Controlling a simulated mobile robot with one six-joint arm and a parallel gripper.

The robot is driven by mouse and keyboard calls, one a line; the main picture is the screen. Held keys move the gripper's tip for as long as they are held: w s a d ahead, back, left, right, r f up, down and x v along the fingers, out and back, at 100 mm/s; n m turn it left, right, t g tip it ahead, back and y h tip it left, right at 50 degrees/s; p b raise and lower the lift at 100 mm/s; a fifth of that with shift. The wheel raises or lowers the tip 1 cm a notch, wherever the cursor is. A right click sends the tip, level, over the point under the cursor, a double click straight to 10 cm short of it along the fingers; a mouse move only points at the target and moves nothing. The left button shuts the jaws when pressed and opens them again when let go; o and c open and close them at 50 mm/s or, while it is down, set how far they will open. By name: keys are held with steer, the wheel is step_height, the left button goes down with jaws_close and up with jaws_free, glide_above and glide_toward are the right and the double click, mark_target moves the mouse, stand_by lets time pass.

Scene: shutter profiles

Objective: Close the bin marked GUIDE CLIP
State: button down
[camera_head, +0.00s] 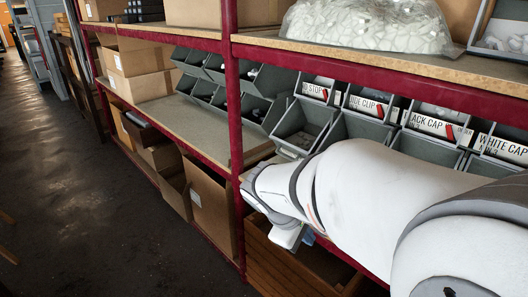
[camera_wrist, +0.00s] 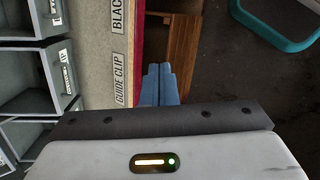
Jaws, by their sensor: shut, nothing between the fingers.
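In the head view a label ending in "IDE CLIP" (camera_head: 367,105) sits in the row of grey bins on the middle shelf. A grey bin (camera_head: 362,128) stands just below that label, its lower part hidden behind my arm. In the wrist view a GUIDE CLIP label (camera_wrist: 121,80) is on the pale shelf edge, left of my gripper. My gripper (camera_wrist: 158,68) is shut and empty, its blue fingers together in front of the shelf edge, apart from the bins.
Neighbouring labels read STOP (camera_head: 317,90), ACK CAP (camera_head: 433,125) and WHITE CAP (camera_head: 505,148). A grey bin (camera_head: 300,127) further left gapes open. A red post (camera_head: 232,110) stands left of my arm. A wooden crate (camera_head: 290,265) is below.

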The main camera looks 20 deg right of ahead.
steer(key=w+d+f+n+t+h+b, duration=0.35)
steer(key=w+d+n, duration=0.25)
steer(key=w+n, duration=0.2)
steer(key=w+d+f+n+t+h+b, duration=0.2)
steer(key=w+d+n+h, duration=0.3)
steer(key=w+d+n, duration=0.3)
steer(key=w+r+x, duration=0.1)
steer(key=r+x, duration=0.1)
steer(key=x, duration=0.9)
steer(key=shift+w+d+r, duration=0.2)
steer(key=shift+d+r, duration=0.1)
steer(key=shift+r, duration=0.05)
